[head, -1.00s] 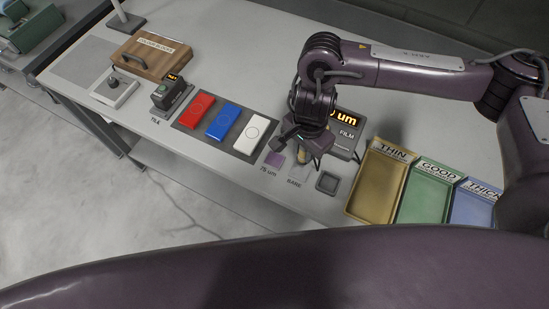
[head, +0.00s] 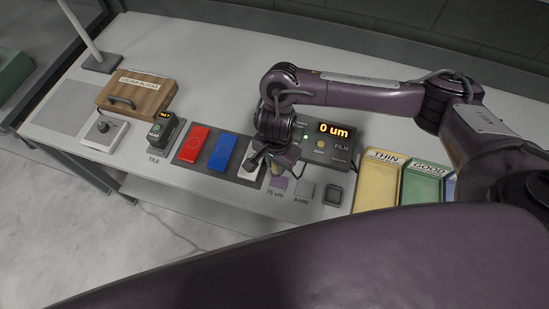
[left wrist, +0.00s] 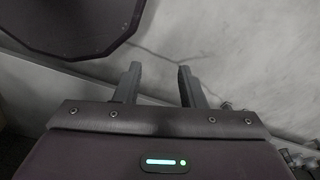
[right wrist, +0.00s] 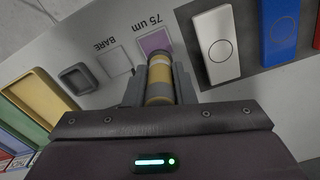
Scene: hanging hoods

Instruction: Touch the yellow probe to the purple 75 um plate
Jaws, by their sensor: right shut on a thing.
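The purple 75 um plate (head: 279,183) lies flat on the bench between the white tile and the bare plate. It also shows in the right wrist view (right wrist: 155,41), partly covered by the probe. My right gripper (head: 264,170) is shut on the yellow probe (right wrist: 159,80), a cylinder with pale bands. In the right wrist view the probe's far end overlaps the purple plate's near edge; I cannot tell whether they touch. The film gauge (head: 330,143) reads "0 um". My left gripper (left wrist: 158,78) is open and empty, with floor behind it.
The bare plate (head: 304,191) and a dark square holder (head: 333,195) lie right of the purple plate. Red (head: 194,144), blue (head: 222,150) and white (right wrist: 217,45) tiles lie on the left. Yellow (head: 377,187) and green (head: 422,187) trays stand at right.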

